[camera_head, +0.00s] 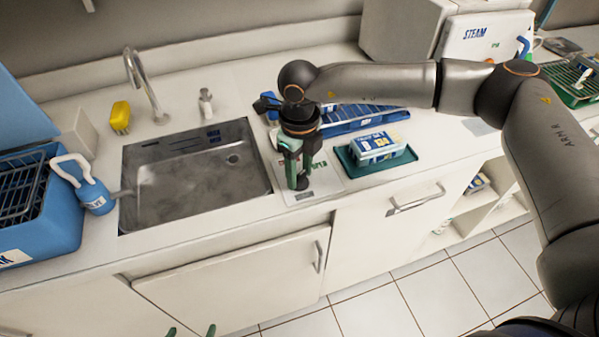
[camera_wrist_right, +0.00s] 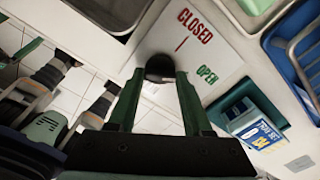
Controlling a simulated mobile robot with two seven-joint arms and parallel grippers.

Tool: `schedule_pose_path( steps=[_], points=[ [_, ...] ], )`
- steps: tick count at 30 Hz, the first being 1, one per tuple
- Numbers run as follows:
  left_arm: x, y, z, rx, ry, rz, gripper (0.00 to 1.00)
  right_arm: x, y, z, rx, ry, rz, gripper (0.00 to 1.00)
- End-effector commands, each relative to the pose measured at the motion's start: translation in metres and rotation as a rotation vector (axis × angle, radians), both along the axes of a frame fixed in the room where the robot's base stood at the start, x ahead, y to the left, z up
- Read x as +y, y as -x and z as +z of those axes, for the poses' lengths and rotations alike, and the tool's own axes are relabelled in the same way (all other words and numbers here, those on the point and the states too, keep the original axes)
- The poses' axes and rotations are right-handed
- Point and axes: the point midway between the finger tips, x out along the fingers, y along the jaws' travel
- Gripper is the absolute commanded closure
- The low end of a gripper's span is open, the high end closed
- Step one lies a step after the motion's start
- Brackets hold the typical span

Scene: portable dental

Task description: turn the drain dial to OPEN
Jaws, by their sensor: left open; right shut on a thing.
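The dial plate (camera_head: 322,181) lies on the counter right of the sink. In the right wrist view the plate (camera_wrist_right: 219,46) carries red CLOSED and green OPEN lettering. The dark round drain dial (camera_wrist_right: 159,65) sits between the green fingertips of my right gripper (camera_wrist_right: 160,76), which is shut on it. In the head view my right gripper (camera_head: 295,180) points down onto the plate and hides the dial. The dial's pointer cannot be made out. My left gripper (camera_head: 191,331) is open and empty at the bottom edge, in front of the cabinets.
The steel sink (camera_head: 190,205) is left of the plate. A green tray (camera_head: 349,166) with a blue-and-white box (camera_head: 377,148) stands close on the right, a blue rack (camera_head: 362,114) behind. A blue bottle (camera_head: 93,192) stands left of the sink.

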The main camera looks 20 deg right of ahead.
Motion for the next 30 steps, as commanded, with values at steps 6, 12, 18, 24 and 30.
schedule_pose_path(
  steps=[6, 12, 18, 24, 30],
  points=[
    [-0.0001, 0.0001, -0.0037, 0.000, 0.000, 0.000, 0.02, -0.0001, -0.0011, 0.0009, -0.004, -0.001, -0.057, 1.00],
    [0.0000, 0.0000, -0.0040, 0.000, 0.000, 0.000, 0.02, -0.0003, -0.0012, 0.0013, -0.004, 0.000, -0.072, 1.00],
    [0.0000, 0.0001, -0.0040, 0.000, 0.000, 0.000, 0.02, -0.0003, -0.0013, 0.0015, -0.004, -0.001, -0.073, 1.00],
    [-0.0001, 0.0001, -0.0040, 0.000, 0.000, 0.000, 0.02, -0.0002, -0.0013, 0.0013, -0.003, -0.001, -0.072, 0.38],
    [-0.0001, 0.0001, -0.0040, 0.000, 0.000, 0.000, 0.02, -0.0002, -0.0006, 0.0006, -0.002, 0.000, -0.070, 0.20]
  ],
)
